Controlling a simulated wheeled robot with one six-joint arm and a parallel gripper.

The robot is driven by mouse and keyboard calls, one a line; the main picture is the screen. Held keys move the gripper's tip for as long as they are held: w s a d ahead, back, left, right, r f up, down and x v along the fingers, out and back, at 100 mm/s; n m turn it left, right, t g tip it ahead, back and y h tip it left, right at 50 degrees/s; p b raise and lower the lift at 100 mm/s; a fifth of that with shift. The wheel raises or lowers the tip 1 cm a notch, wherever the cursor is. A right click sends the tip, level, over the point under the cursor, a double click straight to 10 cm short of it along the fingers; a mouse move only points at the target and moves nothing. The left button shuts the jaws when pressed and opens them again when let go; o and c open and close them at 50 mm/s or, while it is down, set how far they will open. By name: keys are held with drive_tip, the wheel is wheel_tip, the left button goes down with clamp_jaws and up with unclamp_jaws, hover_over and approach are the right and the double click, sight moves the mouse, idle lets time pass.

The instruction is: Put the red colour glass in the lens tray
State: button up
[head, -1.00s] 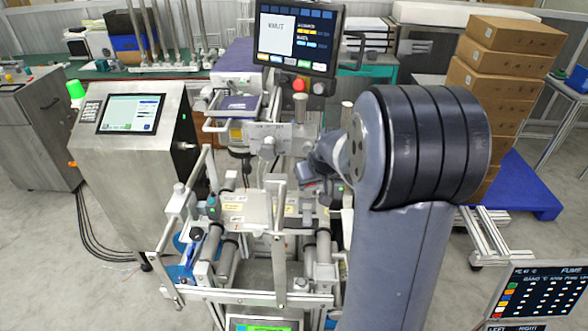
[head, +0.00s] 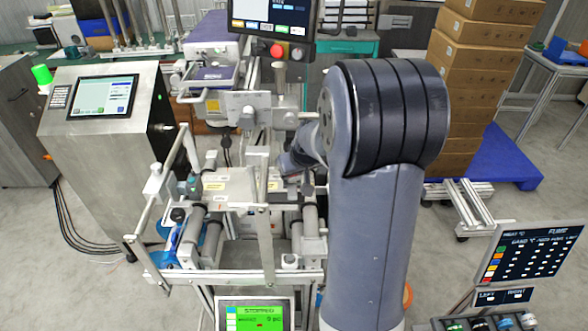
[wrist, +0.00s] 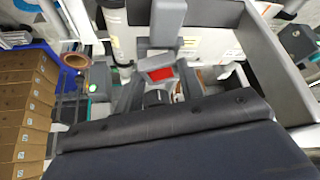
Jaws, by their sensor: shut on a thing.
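In the wrist view, my gripper (wrist: 160,80) is at the middle, with a small red piece, the red colour glass (wrist: 161,74), at its jaws. The glass sits in a grey frame or holder, and the jaws are shut on it. In the head view, my gripper (head: 290,164) is small and partly hidden by my own arm, beside the machine's rollers; the glass cannot be made out there. I cannot identify the lens tray with certainty; a dark tray-like thing with several coloured pieces (head: 482,322) is cut off at the lower right edge.
A machine with rollers and metal bars (head: 230,215) stands close left of my arm. A grey cabinet with a screen (head: 100,135) is further left. Stacked cardboard boxes (head: 470,85) stand on a blue pallet behind right. A dark display panel (head: 533,250) is at right.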

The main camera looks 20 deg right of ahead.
drive_tip(key=shift+f, duration=0.15)
idle(0.3)
drive_tip(key=o, duration=1.1)
drive_tip(key=b+v, duration=0.1)
drive_tip(key=v, duration=0.9)
drive_tip(key=shift+s+r+b, duration=0.2)
drive_tip(key=shift+r+b, duration=0.1)
